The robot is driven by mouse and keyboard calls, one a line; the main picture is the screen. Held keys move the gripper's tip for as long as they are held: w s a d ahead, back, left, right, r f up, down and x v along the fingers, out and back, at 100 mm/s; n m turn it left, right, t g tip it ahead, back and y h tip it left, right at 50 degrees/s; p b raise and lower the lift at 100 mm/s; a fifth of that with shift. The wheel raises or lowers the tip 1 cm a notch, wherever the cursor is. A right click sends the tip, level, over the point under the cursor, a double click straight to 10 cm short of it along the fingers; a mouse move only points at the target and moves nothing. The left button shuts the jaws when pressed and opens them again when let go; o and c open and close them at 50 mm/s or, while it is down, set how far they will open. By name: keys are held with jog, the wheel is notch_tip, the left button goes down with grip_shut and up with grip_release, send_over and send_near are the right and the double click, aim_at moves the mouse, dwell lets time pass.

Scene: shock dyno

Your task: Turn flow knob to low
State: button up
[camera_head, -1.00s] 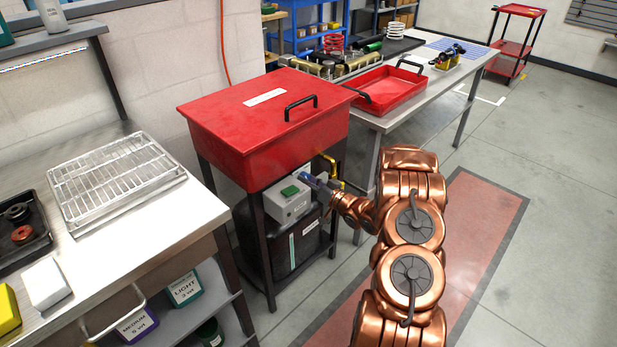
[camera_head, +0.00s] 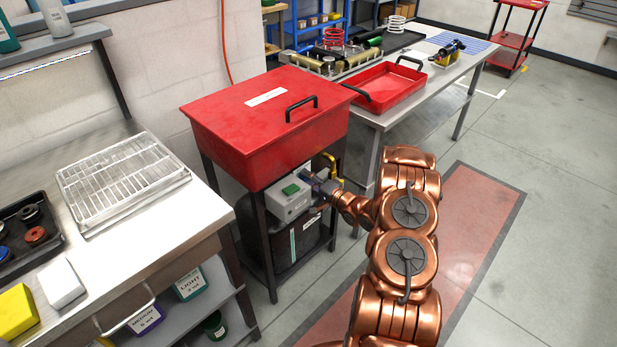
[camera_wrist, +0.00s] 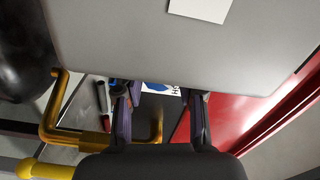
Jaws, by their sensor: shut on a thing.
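The grey control box (camera_head: 288,203) with a green button on top is mounted below the red washer basin (camera_head: 250,150). My gripper (camera_head: 318,183) is at the box's right side. In the wrist view the box (camera_wrist: 190,45) fills the upper part, and my gripper (camera_wrist: 158,95) has its two fingers apart at the box's lower edge, closed on the flow knob. The knob is mostly hidden by the box and fingers, so its setting cannot be read. Part of a white label with blue marks (camera_wrist: 158,87) shows between the fingers.
A brass-yellow pipe (camera_head: 332,164) runs close beside my gripper; it also shows at left in the wrist view (camera_wrist: 48,120). A dark tank (camera_head: 295,248) stands below the box between the stand's legs. Steel benches stand on both sides. The floor at right is open.

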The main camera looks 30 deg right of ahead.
jog(key=shift+m, duration=1.1)
jog(key=o, duration=0.9)
jog(key=shift+c, duration=0.2)
jog(key=shift+s, duration=0.1)
jog(key=v, duration=1.1)
jog(key=shift+s+d, duration=0.2)
jog(key=shift+s, duration=0.2)
jog(key=shift+w, duration=0.1)
